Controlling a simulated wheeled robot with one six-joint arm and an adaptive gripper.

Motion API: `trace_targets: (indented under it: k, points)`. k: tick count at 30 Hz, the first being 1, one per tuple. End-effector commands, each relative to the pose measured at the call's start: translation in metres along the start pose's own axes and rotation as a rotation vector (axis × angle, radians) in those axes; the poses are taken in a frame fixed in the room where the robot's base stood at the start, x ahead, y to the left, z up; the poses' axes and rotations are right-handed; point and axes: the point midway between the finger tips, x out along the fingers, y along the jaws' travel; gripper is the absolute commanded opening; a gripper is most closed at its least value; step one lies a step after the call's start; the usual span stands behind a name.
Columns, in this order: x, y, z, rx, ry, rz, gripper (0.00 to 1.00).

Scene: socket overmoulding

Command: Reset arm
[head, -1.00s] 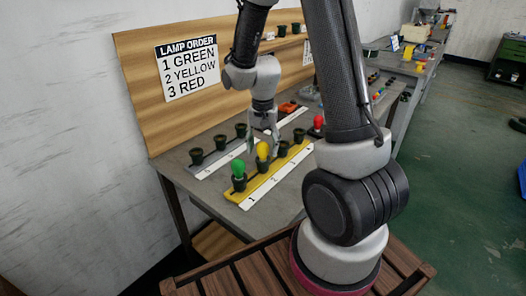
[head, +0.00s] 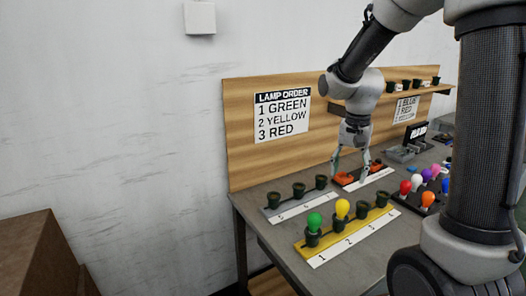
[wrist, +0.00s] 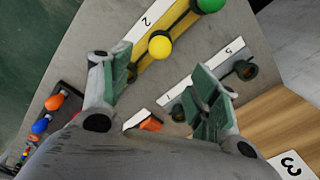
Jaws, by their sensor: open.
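My gripper (head: 351,165) is open and empty above the grey workbench, near the back panel. In the wrist view its two green-padded fingers (wrist: 165,90) stand wide apart with bare bench and strip edges beyond them. The yellow socket strip (head: 352,228) holds a green lamp (head: 314,222) at position 1 and a yellow lamp (head: 342,208) at position 2; its other sockets hold no lamp. The grey strip (head: 268,211) behind it has several empty dark sockets. The lamp order sign (head: 282,115) reads green, yellow, red.
A dark tray (head: 410,202) with several coloured lamps stands at the right, one of them red (head: 405,187). Orange pieces (head: 344,179) lie beneath my gripper. A shelf (head: 400,91) with sockets is on the panel. A brown wooden block (head: 40,255) is at the left.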

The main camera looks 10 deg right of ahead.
Motion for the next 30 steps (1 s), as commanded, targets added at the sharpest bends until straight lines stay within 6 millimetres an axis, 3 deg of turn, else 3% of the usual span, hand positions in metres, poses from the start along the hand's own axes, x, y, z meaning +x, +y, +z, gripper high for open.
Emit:
trace_targets:
  k: [5, 9, 15, 22, 30]
  points:
    - [0.008, 0.014, 0.016, -0.203, -0.048, 0.033, 0.61]
    - [-0.013, 0.043, 0.048, -0.413, -0.046, 0.024, 0.61]
    - [-0.049, 0.079, 0.086, -0.593, 0.031, -0.014, 0.61]
    - [-0.085, 0.12, 0.13, -0.683, 0.204, -0.074, 0.61]
    - [-0.112, 0.134, 0.144, -0.663, 0.354, -0.125, 0.61]
